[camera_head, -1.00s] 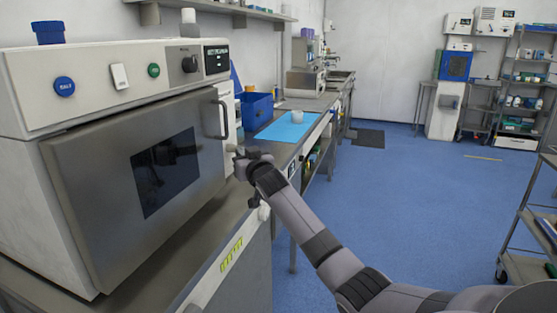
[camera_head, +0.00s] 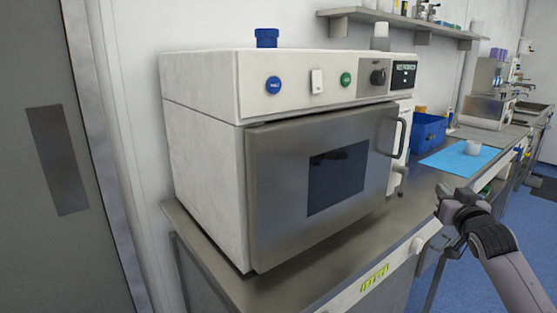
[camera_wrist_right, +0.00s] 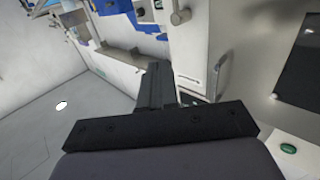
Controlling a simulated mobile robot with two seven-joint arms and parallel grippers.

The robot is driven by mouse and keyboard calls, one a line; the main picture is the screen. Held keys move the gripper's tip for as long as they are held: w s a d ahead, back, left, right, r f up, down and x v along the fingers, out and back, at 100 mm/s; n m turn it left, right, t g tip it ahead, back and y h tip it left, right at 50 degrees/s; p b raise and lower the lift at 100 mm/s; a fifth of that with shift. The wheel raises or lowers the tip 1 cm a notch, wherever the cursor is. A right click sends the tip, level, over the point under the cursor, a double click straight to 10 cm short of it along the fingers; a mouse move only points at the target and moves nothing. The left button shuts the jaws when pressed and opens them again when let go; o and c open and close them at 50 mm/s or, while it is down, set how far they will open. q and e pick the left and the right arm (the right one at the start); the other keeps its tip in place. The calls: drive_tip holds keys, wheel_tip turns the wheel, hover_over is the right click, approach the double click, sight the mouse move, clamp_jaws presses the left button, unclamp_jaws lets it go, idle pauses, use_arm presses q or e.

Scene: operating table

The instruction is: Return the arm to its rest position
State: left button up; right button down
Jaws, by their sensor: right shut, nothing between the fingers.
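My right arm (camera_head: 508,272) comes in from the lower right in the head view. Its right gripper (camera_head: 447,200) is in front of the counter's front edge, to the right of the oven-like machine. In the right wrist view the right gripper (camera_wrist_right: 156,82) has its dark fingers together with nothing between them. It looks apart from the machine and the counter. My left gripper is in neither view.
The white and steel machine (camera_head: 200,140) has its door (camera_head: 270,190) shut. Blue floor (camera_head: 480,290) is clear at the right.

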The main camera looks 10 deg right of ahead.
drive_tip(key=s+a+f+n+g+y, duration=0.1)
drive_tip(key=s+a+f+y, duration=0.1)
drive_tip(key=s+a+f, duration=0.45)
drive_tip(key=s+a+f+n+g+y, duration=0.15)
drive_tip(key=a+f, duration=0.25)
drive_tip(key=f, duration=0.5)
drive_tip(key=s+a+f+n+g+y, duration=0.1)
drive_tip(key=s+a+f+n, duration=0.15)
drive_tip(key=a+f, duration=0.45)
drive_tip(key=s+a+f+g+y, duration=0.1)
drive_tip(key=s+a+f, duration=0.4)
drive_tip(key=s, duration=0.5)
drive_tip(key=s+a+f+g+y, duration=0.1)
drive_tip(key=s+a+f+g, duration=0.1)
drive_tip(key=s+a+f, duration=0.4)
drive_tip(key=s+a, duration=0.1)
drive_tip(key=s, duration=0.3)
drive_tip(key=shift+s+a+f+n+y+p, duration=0.15)
drive_tip(key=shift+s+a+n+y+p, duration=0.15)
drive_tip(key=shift+s+y, duration=0.1)
